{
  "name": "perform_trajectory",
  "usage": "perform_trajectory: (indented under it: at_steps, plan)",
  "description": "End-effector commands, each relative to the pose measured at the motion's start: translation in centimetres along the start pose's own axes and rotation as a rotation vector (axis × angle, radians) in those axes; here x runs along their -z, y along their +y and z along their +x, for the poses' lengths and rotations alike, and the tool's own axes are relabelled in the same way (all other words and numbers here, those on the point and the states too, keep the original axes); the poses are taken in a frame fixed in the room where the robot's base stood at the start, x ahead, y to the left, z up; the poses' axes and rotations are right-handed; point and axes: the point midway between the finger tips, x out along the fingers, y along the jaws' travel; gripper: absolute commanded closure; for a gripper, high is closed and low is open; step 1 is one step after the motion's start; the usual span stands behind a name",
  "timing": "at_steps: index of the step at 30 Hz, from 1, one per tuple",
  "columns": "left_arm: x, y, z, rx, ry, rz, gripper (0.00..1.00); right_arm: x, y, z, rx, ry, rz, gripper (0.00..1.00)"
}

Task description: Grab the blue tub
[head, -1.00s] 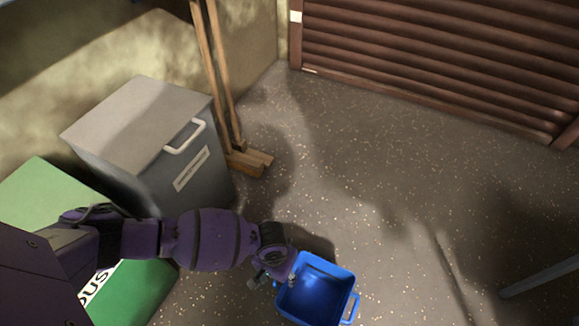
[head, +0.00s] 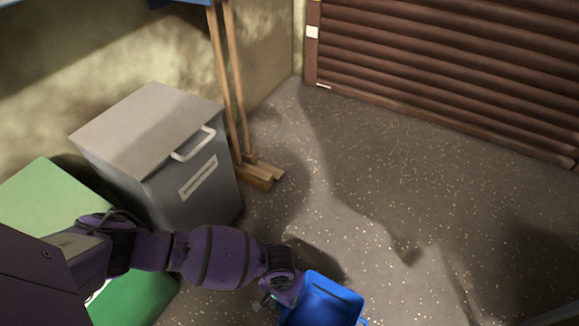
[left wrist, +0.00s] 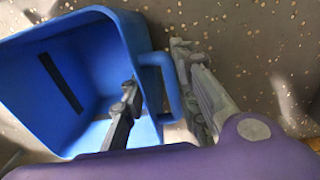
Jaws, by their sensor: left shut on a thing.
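The blue tub (head: 335,297) is at the bottom edge of the head view, and its lower part is cut off. My left gripper (head: 268,302) is at its left side, partly hidden by my wrist. In the left wrist view the tub (left wrist: 105,40) shows its open inside with a dark strip and a side handle. One finger of my left gripper (left wrist: 155,85) reaches inside the tub and the other is outside, with the tub's wall and handle between them. It is shut on the tub's side. My right gripper is not in view.
A grey lidded bin (head: 190,190) with a white handle and a green bin (head: 130,300) stand at the left. Wooden legs (head: 235,110) stand behind the grey bin. A brown slatted shutter (head: 450,65) closes the back right. The speckled floor (head: 400,190) between is clear.

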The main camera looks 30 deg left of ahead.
Motion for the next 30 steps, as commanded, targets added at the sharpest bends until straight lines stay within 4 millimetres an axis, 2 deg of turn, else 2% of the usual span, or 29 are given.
perform_trajectory:
  at_steps: [1,11,17,25,30]
  plan:
    - [0.6,0.2,-0.3,-0.002,0.009,0.001,1.0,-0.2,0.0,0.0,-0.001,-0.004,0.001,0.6]
    - [0.6,0.2,-0.8,-0.001,0.009,0.0,1.0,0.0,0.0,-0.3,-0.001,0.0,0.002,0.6]
    - [0.5,0.3,-3.5,-0.002,0.01,0.0,1.0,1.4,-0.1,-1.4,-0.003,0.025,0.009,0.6]
    - [-3.5,3.7,-9.5,-0.005,0.008,0.002,1.0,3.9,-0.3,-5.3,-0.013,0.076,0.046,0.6]
    - [-7.1,6.3,-11.1,-0.006,0.003,0.001,1.0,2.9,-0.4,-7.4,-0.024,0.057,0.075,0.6]
